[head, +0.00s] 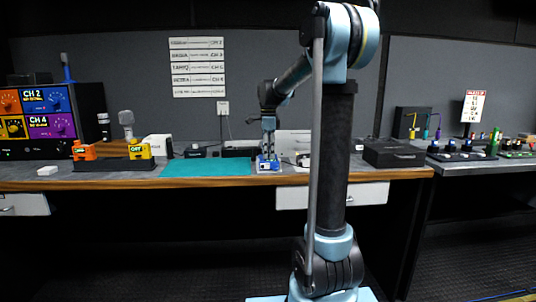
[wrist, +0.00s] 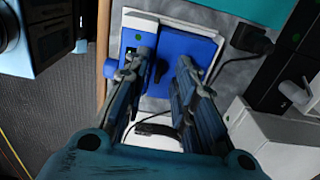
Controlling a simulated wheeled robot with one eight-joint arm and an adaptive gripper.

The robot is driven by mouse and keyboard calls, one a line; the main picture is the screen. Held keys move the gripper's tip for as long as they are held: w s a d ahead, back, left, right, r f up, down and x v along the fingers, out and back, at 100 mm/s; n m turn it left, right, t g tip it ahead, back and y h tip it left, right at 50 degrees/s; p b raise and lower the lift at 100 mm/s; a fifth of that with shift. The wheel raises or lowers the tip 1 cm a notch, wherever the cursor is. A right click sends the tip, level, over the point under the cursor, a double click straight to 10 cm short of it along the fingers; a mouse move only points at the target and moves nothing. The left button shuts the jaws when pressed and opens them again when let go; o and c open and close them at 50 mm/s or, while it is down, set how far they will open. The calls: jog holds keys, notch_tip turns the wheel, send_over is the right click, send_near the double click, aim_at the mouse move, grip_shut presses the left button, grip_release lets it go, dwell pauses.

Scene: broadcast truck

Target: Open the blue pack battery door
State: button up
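The blue pack (head: 265,167) stands on the bench near its front edge, just right of the teal mat. In the wrist view its blue face (wrist: 190,50) fills the upper middle, set in a white housing, with a dark handle or slot near its centre. My gripper (head: 268,152) points down right above the pack. In the wrist view my gripper (wrist: 163,62) has its fingers apart, one on each side of the dark part, with nothing visibly held. I cannot tell whether the fingers touch the pack. The door's edges are partly hidden by the fingers, and it appears shut.
The teal mat (head: 207,168) lies left of the pack. Orange and yellow packs (head: 140,151) sit in a dark tray further left. A black box (head: 393,154) stands to the right. A black plug and cable (wrist: 250,39) lie close beside the pack.

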jog(key=shift+f, duration=0.15)
jog(key=shift+c, duration=0.2)
grip_shut()
jog(key=shift+w+r+g, duration=0.45)
jog(key=shift+r+g, duration=0.05)
jog(key=shift+g, duration=0.6)
jog(key=shift+w+r+g, duration=0.4)
jog(key=shift+r+g, duration=0.05)
jog(key=shift+g, duration=0.65)
jog(key=shift+o, duration=0.2)
grip_release()
